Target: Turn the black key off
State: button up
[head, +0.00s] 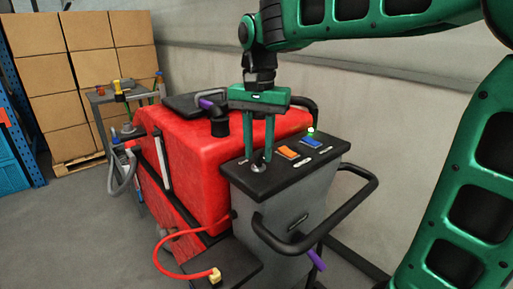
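The scrubber's control panel (288,175) is a black slab on top of a grey housing behind the red tank. Near its left part is a round silver key switch (259,168). The black key is hard to make out against the dark panel and the fingers. My gripper (259,158) points straight down over this switch. Its two green fingers are apart, with a gap between them, and their tips are close to the panel on either side of the switch. I cannot see the tips touching the key.
An orange switch (288,152) and a blue switch (310,143) sit right of my gripper, with a small green light (311,130) behind. A black handlebar (330,225) surrounds the front. A red hose (170,262) hangs at left. A cart (120,100) and boxes (85,60) stand behind.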

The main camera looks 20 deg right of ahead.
jog(key=shift+c, duration=0.6)
grip_shut()
jog(key=n, duration=1.1)
jog(key=shift+r+n, duration=0.1)
jog(key=shift+n, duration=0.3)
jog(key=shift+w, duration=0.1)
jog(key=shift+o, duration=0.6)
grip_release()
